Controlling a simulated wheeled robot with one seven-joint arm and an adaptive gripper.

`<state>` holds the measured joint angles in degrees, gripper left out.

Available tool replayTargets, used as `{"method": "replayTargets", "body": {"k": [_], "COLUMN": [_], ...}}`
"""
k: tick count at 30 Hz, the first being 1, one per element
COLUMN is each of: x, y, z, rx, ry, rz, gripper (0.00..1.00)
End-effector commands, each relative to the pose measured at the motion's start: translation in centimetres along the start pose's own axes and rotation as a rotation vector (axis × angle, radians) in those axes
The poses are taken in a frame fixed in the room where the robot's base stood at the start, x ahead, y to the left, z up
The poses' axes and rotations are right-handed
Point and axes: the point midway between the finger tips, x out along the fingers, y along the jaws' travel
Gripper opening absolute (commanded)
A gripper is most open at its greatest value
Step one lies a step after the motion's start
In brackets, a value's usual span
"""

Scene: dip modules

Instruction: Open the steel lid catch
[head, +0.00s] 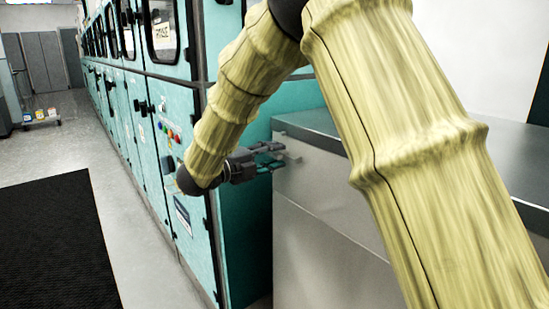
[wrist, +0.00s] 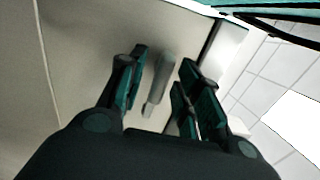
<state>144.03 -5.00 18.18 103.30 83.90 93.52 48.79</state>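The steel lid catch (wrist: 159,82) is a small grey lever on the side of the steel cabinet, seen in the wrist view between my fingers. In the head view a small pale part of the catch (head: 293,157) shows at my fingertips, just below the lid (head: 310,128). My gripper (head: 276,157) reaches the cabinet's upper left side. In the wrist view my gripper (wrist: 164,72) is open, with teal-padded fingers on either side of the catch and visible gaps. The lid lies flat on the cabinet.
A row of teal machine cabinets (head: 130,110) stands close to the left of the steel cabinet (head: 325,235). My padded arm hides part of the steel cabinet. A black mat (head: 55,245) lies on the open floor at left. A low cart (head: 40,118) stands farther back.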

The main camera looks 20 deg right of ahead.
Motion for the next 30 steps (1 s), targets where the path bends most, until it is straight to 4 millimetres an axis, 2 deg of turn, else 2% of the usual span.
{"method": "replayTargets", "body": {"k": [12,14,18,30], "x": [0.7,0.7,0.7,0.7], "y": [-0.01,-0.01,0.0,-0.29], "z": [0.01,0.01,0.01,0.01], "rx": [-0.001,-0.001,-0.001,-0.047], "ry": [-0.001,-0.001,-0.001,-0.001], "rz": [0.0,0.0,0.0,0.0], "gripper": [0.34,0.25,0.0,0.0]}}
